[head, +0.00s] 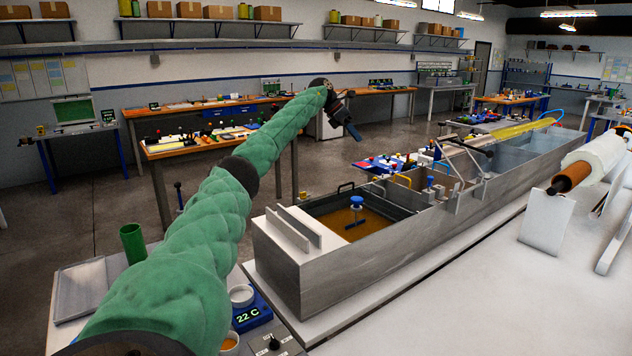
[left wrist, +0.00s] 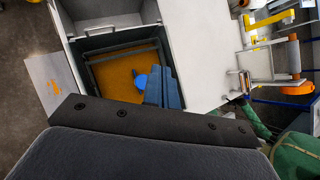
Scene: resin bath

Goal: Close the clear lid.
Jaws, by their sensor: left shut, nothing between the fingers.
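A long grey metal bath (head: 380,250) runs from the front middle to the back right in the head view. Its near compartment holds amber resin (head: 340,222), with a blue-topped fitting (head: 355,202) over it. The resin (left wrist: 115,75) also shows in the left wrist view. My left gripper (head: 353,132) is above and behind the near compartment, apart from the bath. Its blue fingers (left wrist: 165,88) are together and empty, covering part of the resin in the wrist view. My right gripper is in neither view.
A blue temperature display (head: 250,312) and a green cup (head: 132,243) stand at the near left. A white roll (head: 598,160) lies at the right. A workbench (head: 215,143) stands behind.

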